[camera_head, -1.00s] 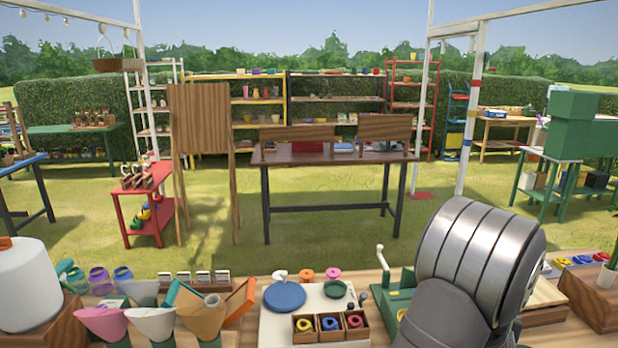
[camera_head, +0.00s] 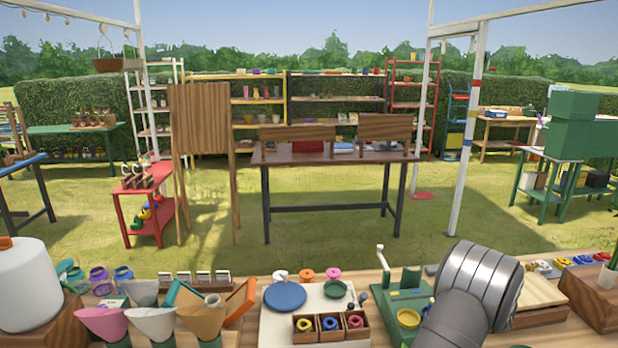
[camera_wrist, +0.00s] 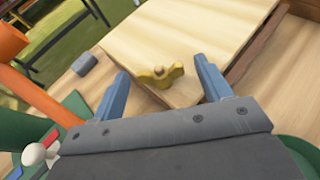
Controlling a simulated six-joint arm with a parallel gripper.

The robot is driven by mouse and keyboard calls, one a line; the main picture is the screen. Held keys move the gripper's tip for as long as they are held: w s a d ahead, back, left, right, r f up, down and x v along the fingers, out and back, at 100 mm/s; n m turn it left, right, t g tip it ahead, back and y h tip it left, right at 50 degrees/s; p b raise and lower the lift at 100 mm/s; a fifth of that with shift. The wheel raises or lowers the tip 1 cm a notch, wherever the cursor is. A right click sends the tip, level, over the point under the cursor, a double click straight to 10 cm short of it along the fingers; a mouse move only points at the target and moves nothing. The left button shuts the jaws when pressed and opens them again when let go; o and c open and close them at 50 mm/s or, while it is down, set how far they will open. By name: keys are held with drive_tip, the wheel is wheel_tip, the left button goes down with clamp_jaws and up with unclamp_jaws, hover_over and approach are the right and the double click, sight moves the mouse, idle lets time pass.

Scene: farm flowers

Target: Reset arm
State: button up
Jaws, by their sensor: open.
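My gripper (camera_wrist: 165,85) shows in the wrist view with its two blue fingers spread wide and nothing between them. Beyond the fingertips, a yellow wing nut (camera_wrist: 160,75) sits on the corner of a pale wooden board (camera_wrist: 190,35); I cannot tell how far the fingers are from it. In the head view my grey arm covers the lower right of the bench and the fingers are hidden. The same board shows there in part (camera_head: 540,292), to the right of my arm.
A green device (camera_head: 405,285) with an upright handle stands left of my arm. A wooden box of colored rings (camera_head: 330,338) and a blue disc (camera_head: 285,296) lie on a white board. Paper cones (camera_head: 150,322) stand at left. A wooden block (camera_head: 590,300) is at right.

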drive_tip(key=shift+w+d+f, duration=0.1)
drive_tip(key=shift+w+d, duration=0.1)
drive_tip(key=shift+d, duration=0.05)
drive_tip(key=shift+t, duration=0.3)
drive_tip(key=shift+n+y, duration=0.3)
drive_tip(key=shift+n, duration=0.1)
drive_tip(key=shift+s+n+t+y, duration=0.1)
drive_tip(key=shift+n+t+y, duration=0.2)
drive_tip(key=shift+n+y, duration=0.1)
drive_tip(key=v, duration=1.5)
drive_tip(key=shift+s+a, duration=0.2)
drive_tip(key=shift+s, duration=0.05)
